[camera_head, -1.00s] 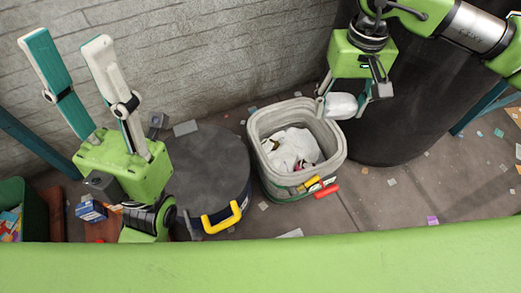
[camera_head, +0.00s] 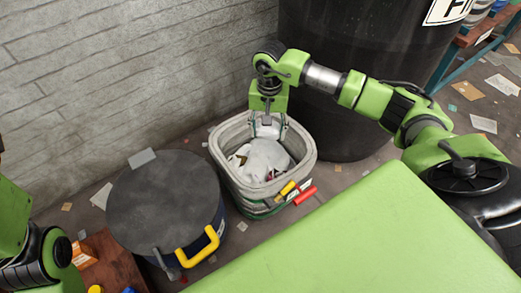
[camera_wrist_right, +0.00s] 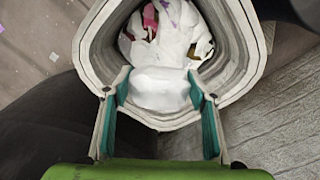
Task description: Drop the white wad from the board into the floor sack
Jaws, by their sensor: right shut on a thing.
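The floor sack (camera_head: 226,172) is an open grey container with a thick folded rim, standing in the middle of the head view; crumpled white stuff (camera_head: 262,160) lies inside. It fills the top of the right wrist view (camera_wrist_right: 92,65). My right gripper (camera_head: 266,127) points down at the sack's far rim. Its teal-padded fingers are shut on the white wad (camera_wrist_right: 162,88), which shows between them in the wrist view, over the sack's near inside edge there. Whether the wad touches the contents is unclear. Of my left gripper only a green body part (camera_head: 12,218) shows; its fingers are out of frame.
A dark round-topped drum (camera_head: 163,200) with a yellow handle (camera_head: 198,247) stands left of the sack. A large black barrel (camera_head: 345,75) stands behind it, a brick wall (camera_head: 130,70) at the back left. Paper scraps litter the floor.

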